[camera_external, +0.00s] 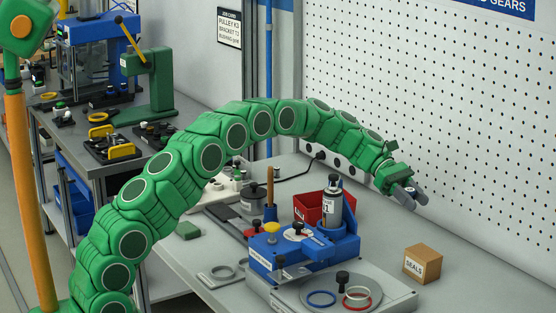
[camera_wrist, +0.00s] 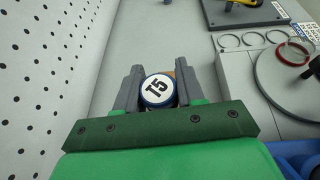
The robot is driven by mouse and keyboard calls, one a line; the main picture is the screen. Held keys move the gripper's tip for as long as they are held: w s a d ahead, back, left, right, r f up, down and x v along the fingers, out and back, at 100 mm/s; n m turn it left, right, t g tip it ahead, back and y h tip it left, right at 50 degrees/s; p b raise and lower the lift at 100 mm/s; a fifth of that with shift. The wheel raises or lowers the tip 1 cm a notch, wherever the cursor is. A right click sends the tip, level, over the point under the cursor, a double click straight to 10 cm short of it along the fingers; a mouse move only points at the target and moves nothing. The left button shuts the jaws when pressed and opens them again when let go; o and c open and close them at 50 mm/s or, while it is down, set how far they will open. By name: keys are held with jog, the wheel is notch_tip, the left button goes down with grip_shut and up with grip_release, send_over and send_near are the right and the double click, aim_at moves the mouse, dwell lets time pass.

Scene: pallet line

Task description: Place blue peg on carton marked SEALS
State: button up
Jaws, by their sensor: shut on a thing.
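The blue peg (camera_wrist: 158,90) shows end-on in the wrist view, with a white face marked T5 and a blue rim. My gripper (camera_wrist: 159,70) is shut on it, one grey finger on each side. In the external view my gripper (camera_external: 413,202) hangs above the bench, higher than the carton marked SEALS (camera_external: 422,264) and slightly left of it. I cannot make out the peg clearly there. The carton is a small brown box standing on the bench at the right. In the wrist view a sliver of orange-brown shows behind the peg, mostly hidden.
A blue fixture (camera_external: 290,251) holding a dark cylinder stands left of the carton, with a red bin (camera_external: 309,208) behind it. A grey plate (camera_external: 385,293) with rings lies in front. A white pegboard (camera_external: 450,120) rises behind. The bench around the carton looks clear.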

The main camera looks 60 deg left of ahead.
jog(key=g, duration=0.1)
send_over(419, 249)
jog(key=shift+m, duration=0.4)
jog(key=shift+d+f, duration=0.2)
jog(key=shift+f, duration=4.5)
jog(key=shift+f, duration=0.1)
jog(key=o, duration=1)
jog(key=shift+o, duration=0.2)
jog(key=shift+a+r, duration=0.2)
jog(key=shift+a, duration=0.05)
jog(key=v, duration=1.1)
jog(key=shift+a, duration=0.25)
